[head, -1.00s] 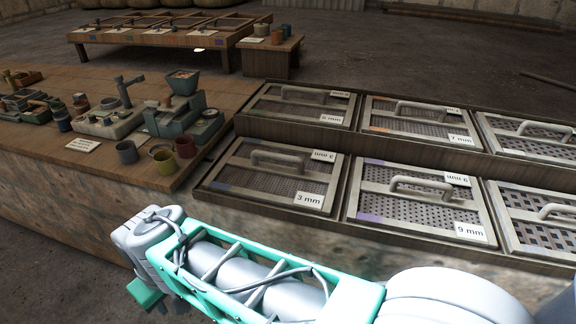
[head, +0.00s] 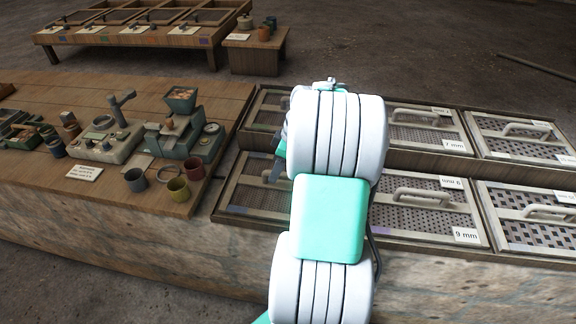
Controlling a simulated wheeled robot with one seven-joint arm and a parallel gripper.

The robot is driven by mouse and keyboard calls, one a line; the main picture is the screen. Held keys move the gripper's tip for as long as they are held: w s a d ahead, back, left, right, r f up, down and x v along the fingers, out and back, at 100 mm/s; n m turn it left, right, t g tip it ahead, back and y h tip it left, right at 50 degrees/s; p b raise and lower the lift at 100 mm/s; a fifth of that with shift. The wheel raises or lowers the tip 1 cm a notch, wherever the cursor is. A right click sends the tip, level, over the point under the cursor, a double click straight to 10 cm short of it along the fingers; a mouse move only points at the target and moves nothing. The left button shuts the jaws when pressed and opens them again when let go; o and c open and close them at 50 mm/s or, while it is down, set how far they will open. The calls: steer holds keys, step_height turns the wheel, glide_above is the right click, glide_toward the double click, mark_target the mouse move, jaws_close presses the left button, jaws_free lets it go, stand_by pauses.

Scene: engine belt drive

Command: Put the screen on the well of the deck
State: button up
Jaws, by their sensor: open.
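Several framed mesh screens with pale bar handles lie in a two-tier rack. The 9 mm screen (head: 410,222) is in the front row and the 7 mm screen (head: 425,131) is behind it. The front-left screen (head: 262,197) is partly hidden by my arm, and its label is covered. My gripper (head: 273,171) is open, over this front-left screen near its handle area; the arm hides most of the gripper, and no contact can be made out. The deck (head: 215,54), a low wooden table with framed wells, stands at the back left.
A small side table (head: 254,55) stands beside the deck. Open floor lies behind the rack.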

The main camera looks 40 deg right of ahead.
steer(key=shift+n+t, duration=0.3)
steer(key=shift+n, duration=0.2)
steer(key=d, duration=0.2)
steer(key=s+d, duration=0.1)
steer(key=d, duration=0.1)
steer(key=s+d, duration=0.1)
steer(key=shift+d+r+p, duration=0.2)
steer(key=shift+d+p, duration=0.2)
steer(key=x, duration=0.8)
steer(key=shift+w+d, duration=0.15)
steer(key=shift+d, duration=0.05)
steer(key=shift+c, duration=0.2)
steer(key=shift+r, duration=0.1)
jaws_close()
steer(key=shift+r, duration=0.1)
